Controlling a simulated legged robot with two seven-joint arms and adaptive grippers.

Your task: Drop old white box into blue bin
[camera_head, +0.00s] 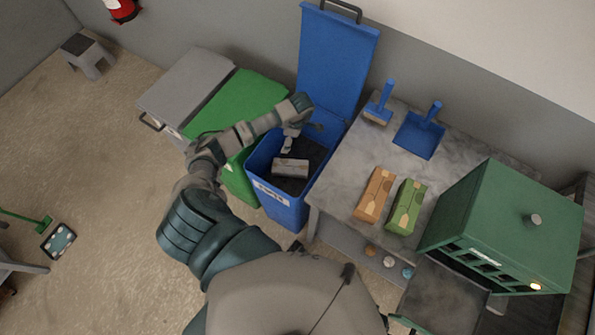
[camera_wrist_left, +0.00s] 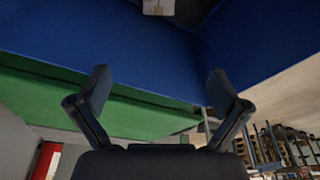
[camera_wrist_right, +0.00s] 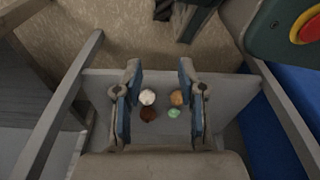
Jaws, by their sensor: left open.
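The old white box (camera_head: 290,168), greyish-white, is inside the blue bin (camera_head: 265,190), over its dark interior. I cannot tell whether it rests on the bottom. The bin's lid (camera_head: 338,62) stands open behind it. My left gripper (camera_head: 303,136) is over the back of the bin opening, apart from the box. In the left wrist view, its fingers (camera_wrist_left: 157,95) are spread and empty, with a small pale part of the box (camera_wrist_left: 158,7) at the top edge. My right gripper (camera_wrist_right: 162,105) has its fingers apart with nothing between them; it is not visible in the head view.
A green bin (camera_head: 245,98) and a grey one (camera_head: 187,85) stand to the left. The grey table (camera_head: 345,165) at right holds a blue brush (camera_head: 378,105), dustpan (camera_head: 420,135), and orange (camera_head: 374,195) and green (camera_head: 406,207) packages. A green oven-like unit (camera_head: 505,225) is farther right.

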